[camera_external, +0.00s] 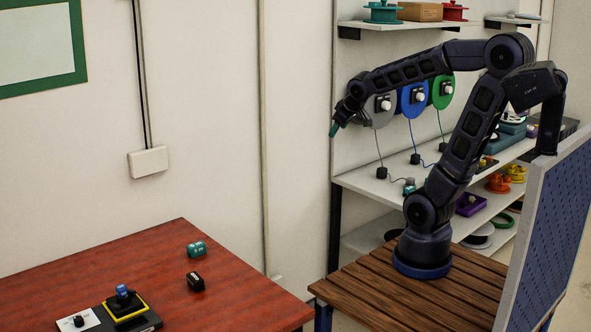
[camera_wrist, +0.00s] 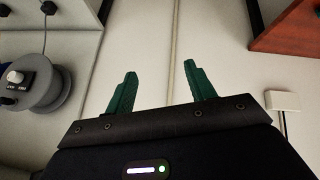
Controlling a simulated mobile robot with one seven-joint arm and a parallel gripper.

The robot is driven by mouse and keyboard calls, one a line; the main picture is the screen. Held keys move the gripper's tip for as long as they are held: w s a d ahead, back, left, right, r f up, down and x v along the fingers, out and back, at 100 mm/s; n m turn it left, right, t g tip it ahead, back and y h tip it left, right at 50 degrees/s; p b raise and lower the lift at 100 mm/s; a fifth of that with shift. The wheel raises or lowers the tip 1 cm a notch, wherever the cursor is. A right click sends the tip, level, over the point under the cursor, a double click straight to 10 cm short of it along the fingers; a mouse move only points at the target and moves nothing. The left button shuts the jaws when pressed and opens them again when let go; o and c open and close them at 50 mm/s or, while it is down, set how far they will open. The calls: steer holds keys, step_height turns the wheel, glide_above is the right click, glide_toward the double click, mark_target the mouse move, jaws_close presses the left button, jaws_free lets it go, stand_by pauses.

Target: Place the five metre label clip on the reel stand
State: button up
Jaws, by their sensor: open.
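My gripper (camera_external: 335,129) is raised near the wall, left of the hanging reels, with its green fingers pointing down. In the wrist view my gripper (camera_wrist: 158,72) is open, with nothing between the fingers. On the red table lie a small teal piece (camera_external: 197,249) with light marks and a small black piece (camera_external: 195,282) with a white mark. Either could be a label clip; I cannot read their lettering. A black and yellow stand with a blue top (camera_external: 124,301) sits near the table's front, but I cannot tell if it is the reel stand.
The red table (camera_external: 250,298) is clear at its right. Grey (camera_external: 377,113), blue (camera_external: 413,98) and green (camera_external: 442,91) reels hang by the shelves. A small teal item (camera_external: 409,186) stands on the middle shelf. A blue panel (camera_external: 558,225) rises at right.

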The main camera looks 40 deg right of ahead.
steer(key=w+a+f+n+t+y, duration=0.1)
steer(key=w+a+f+n+y, duration=0.2)
steer(key=w+a, duration=0.45)
steer(key=w+a+f+n+t+y, duration=0.1)
steer(key=w+a+f+n+t, duration=0.25)
steer(key=w, duration=0.75)
steer(key=w+a+f+n+g+y, duration=0.3)
steer(key=w+a+f+n+y, duration=0.15)
steer(key=a+f, duration=0.8)
steer(key=n+g+y, duration=0.4)
steer(key=g+y, duration=0.5)
steer(key=y, duration=0.1)
glide_toward(188, 249)
steer(key=shift+s+a+r+t, duration=0.25)
steer(key=shift+s+a, duration=0.1)
steer(key=shift+a, duration=0.05)
steer(key=shift+a+f, duration=0.25)
steer(key=shift+a, duration=1.3)
steer(key=shift+a+f, duration=0.2)
steer(key=shift+a, duration=1.35)
steer(key=c, duration=1.1)
steer(key=shift+c, duration=0.2)
